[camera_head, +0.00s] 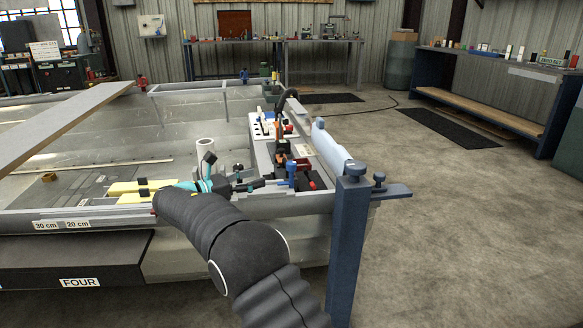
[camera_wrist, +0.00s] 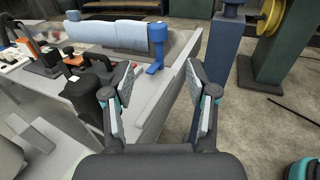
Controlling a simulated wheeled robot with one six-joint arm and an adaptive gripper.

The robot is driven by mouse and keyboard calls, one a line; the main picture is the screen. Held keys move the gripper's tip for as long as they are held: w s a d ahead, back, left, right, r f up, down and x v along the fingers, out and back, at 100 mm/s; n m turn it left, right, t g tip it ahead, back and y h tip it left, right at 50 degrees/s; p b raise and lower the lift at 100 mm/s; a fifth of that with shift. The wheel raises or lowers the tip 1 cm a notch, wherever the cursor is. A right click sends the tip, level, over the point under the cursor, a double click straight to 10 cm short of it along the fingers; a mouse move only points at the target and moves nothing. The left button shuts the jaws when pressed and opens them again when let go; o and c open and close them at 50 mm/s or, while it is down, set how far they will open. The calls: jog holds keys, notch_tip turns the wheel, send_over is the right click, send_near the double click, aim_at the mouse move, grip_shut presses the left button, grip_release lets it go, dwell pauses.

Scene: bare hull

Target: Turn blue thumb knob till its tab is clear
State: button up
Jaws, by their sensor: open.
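A bright blue upright piece (camera_head: 291,172) with a round top, likely the thumb knob, stands at the right edge of the hull. In the wrist view it (camera_wrist: 157,40) shows a thick head, a thin stem and a flat blue foot, which may be its tab. My gripper (camera_head: 262,184) is open and empty, just left of the blue piece in the head view. In the wrist view my gripper's (camera_wrist: 163,85) fingers are spread apart, and the blue piece stands ahead of them, untouched. Whether the tab overlaps anything cannot be told.
A pale blue roll (camera_head: 330,146) lies behind the blue piece. A slate-blue post (camera_head: 348,240) with dark knobs rises to the right. Black and red fittings (camera_head: 283,147) crowd the ledge. Yellow blocks (camera_head: 130,187) lie left.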

aim_at(291, 166)
jog(key=x, duration=1.3)
jog(key=shift+w, duration=0.3)
grip_shut()
